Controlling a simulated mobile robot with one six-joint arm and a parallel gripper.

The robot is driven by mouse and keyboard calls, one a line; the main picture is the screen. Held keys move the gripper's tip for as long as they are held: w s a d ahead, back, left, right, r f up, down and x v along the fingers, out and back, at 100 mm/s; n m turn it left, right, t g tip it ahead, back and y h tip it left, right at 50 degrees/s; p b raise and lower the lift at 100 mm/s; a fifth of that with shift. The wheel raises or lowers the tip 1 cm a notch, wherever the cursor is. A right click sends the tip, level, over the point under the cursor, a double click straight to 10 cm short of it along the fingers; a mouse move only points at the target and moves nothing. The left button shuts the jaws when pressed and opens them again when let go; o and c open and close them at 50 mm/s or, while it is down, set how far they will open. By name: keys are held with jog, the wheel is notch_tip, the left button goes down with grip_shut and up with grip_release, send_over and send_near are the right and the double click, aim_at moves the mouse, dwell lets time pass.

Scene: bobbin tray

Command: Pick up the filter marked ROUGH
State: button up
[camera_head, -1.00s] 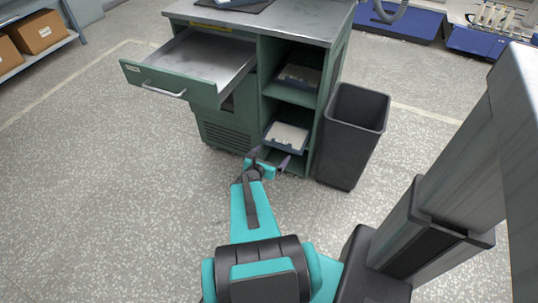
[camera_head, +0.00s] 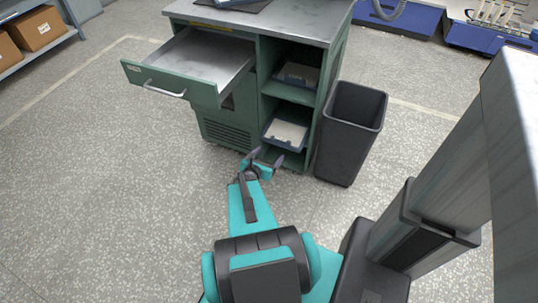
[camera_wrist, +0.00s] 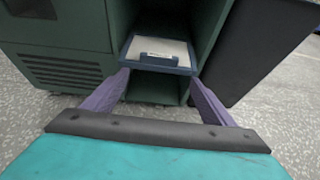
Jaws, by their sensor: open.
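A pale filter in a dark blue frame (camera_head: 286,132) lies on the lower shelf of the green cabinet. In the wrist view this filter (camera_wrist: 160,49) shows a small label on its front edge, too small to read. Another similar filter (camera_head: 298,74) lies on the upper shelf; its marking cannot be read. I cannot tell which is marked ROUGH. My gripper (camera_head: 266,158) is open and empty in front of the lower shelf. In the wrist view its purple fingers (camera_wrist: 158,80) stand apart, on either side of the lower filter's near edge.
A black bin (camera_head: 350,135) stands close against the cabinet's right side. An open, empty-looking drawer (camera_head: 200,62) juts out at upper left. The cabinet top (camera_head: 300,25) holds a dark item. The floor (camera_head: 100,180) to the left is clear.

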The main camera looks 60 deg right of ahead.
jog(key=shift+w+a+f+m, duration=0.3)
jog(key=shift+w+a, duration=0.1)
jog(key=shift+a, duration=0.1)
jog(key=c, duration=0.7)
jog(key=w+a+f+m+y, duration=0.1)
jog(key=a+m, duration=0.1)
jog(key=a, duration=0.1)
jog(key=w+a+f+m+g, duration=0.1)
jog(key=a+f+m, duration=0.1)
jog(key=a, duration=0.1)
jog(key=w+a+f+m+y, duration=0.1)
jog(key=a+f+m, duration=0.1)
jog(key=a, duration=0.2)
jog(key=shift+w+y, duration=0.3)
jog(key=shift+w, duration=0.1)
jog(key=shift+c, duration=1.1)
jog(key=a+f+m+g+y, duration=0.1)
jog(key=a+f+m+y, duration=0.2)
jog(key=a, duration=1)
jog(key=s+a+f+m+g+y, duration=0.1)
jog(key=a+f+m+y, duration=0.2)
jog(key=a, duration=1.1)
jog(key=a+f+m+g+y, duration=0.2)
jog(key=a+f+m+y, duration=0.1)
jog(key=a, duration=1.1)
jog(key=shift+s+a+f+m+y, duration=0.25)
jog(key=shift+m+y, duration=0.45)
jog(key=shift+m, duration=0.5)
jog(key=shift+c, duration=0.2)
jog(key=shift+c, duration=0.7)
